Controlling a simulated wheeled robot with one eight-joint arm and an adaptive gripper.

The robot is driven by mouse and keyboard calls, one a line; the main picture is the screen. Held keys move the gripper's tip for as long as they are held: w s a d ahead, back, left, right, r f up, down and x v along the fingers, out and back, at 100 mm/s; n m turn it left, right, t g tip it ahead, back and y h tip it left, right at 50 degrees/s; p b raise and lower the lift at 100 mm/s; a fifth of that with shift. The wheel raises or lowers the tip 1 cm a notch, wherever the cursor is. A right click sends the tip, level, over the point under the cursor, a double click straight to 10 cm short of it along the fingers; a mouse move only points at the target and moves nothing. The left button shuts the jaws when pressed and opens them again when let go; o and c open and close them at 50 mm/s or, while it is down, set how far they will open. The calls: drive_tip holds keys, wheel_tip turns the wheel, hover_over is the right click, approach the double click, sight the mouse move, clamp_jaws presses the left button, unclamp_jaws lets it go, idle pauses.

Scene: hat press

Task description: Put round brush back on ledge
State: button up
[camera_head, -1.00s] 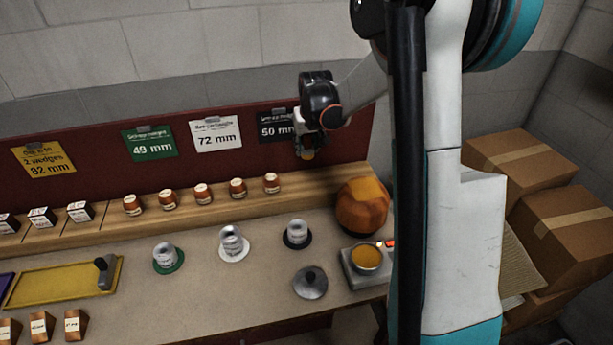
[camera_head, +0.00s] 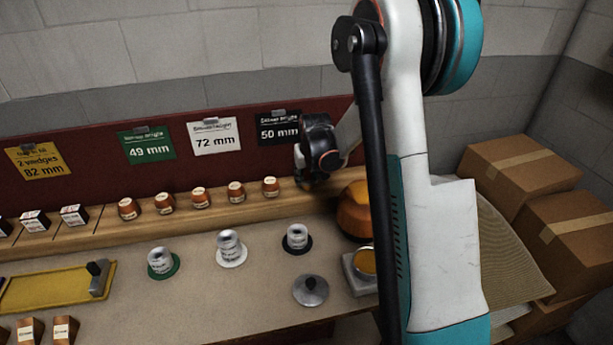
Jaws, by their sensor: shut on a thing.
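My gripper (camera_head: 306,182) is low over the right end of the wooden ledge (camera_head: 75,236), just right of the last round brown piece. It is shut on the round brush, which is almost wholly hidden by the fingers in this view. I cannot tell whether the brush touches the ledge.
Several round brown pieces (camera_head: 201,198) stand in a row on the ledge. A large orange-brown rounded form (camera_head: 350,218) is close to the right, partly behind my arm. Metal cylinders on coloured discs (camera_head: 229,246) and a grey lid (camera_head: 310,291) are in front on the bench.

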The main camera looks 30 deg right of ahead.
drive_tip(key=shift+f, duration=0.2)
drive_tip(key=o, duration=1.2)
drive_tip(key=shift+r, duration=0.1)
drive_tip(key=shift+c, duration=0.2)
drive_tip(key=shift+r, duration=0.1)
drive_tip(key=p+v, duration=0.3)
drive_tip(key=v, duration=0.9)
drive_tip(key=shift+p, duration=0.35)
